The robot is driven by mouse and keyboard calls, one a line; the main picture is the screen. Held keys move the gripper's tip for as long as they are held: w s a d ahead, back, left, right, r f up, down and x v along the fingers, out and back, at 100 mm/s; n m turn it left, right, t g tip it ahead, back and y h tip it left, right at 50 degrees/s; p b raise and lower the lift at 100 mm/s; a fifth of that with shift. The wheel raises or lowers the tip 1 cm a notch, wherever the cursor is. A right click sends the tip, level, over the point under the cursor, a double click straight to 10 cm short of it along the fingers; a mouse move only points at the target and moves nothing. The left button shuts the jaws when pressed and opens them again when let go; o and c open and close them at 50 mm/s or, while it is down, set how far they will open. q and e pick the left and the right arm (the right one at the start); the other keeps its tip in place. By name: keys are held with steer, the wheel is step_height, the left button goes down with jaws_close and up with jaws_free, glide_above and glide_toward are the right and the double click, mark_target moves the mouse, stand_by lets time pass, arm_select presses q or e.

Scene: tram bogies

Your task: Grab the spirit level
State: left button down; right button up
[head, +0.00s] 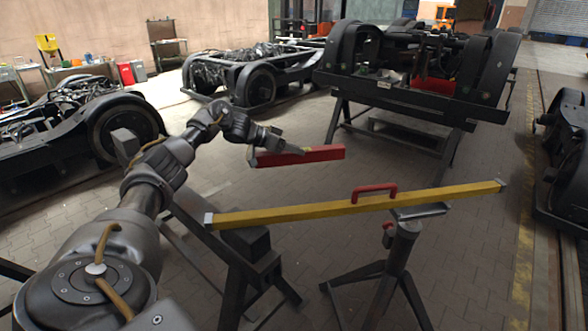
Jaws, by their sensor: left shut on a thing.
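The spirit level (325,153) is a short red bar with light end caps, in the middle of the head view. My left gripper (294,150) is shut on it near its middle and covers part of its top edge. The level is roughly horizontal and appears to be held in the air above the paved floor, behind the long yellow bar. My right gripper is not in view.
A long yellow bar (300,212) with a red handle (373,190) lies across a black trestle (250,262) and a stand (402,245). A bogie (400,88) stands on trestles behind; other bogies are at left and right. Paved floor between is clear.

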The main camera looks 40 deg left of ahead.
arm_select(q)
steer(key=shift+w+a+r, duration=0.4)
steer(key=shift+w+r, duration=0.05)
steer(key=shift+w, duration=0.1)
steer(key=shift+w+a+r, duration=0.45)
steer(key=shift+w+a, duration=0.25)
steer(key=shift+w, duration=0.05)
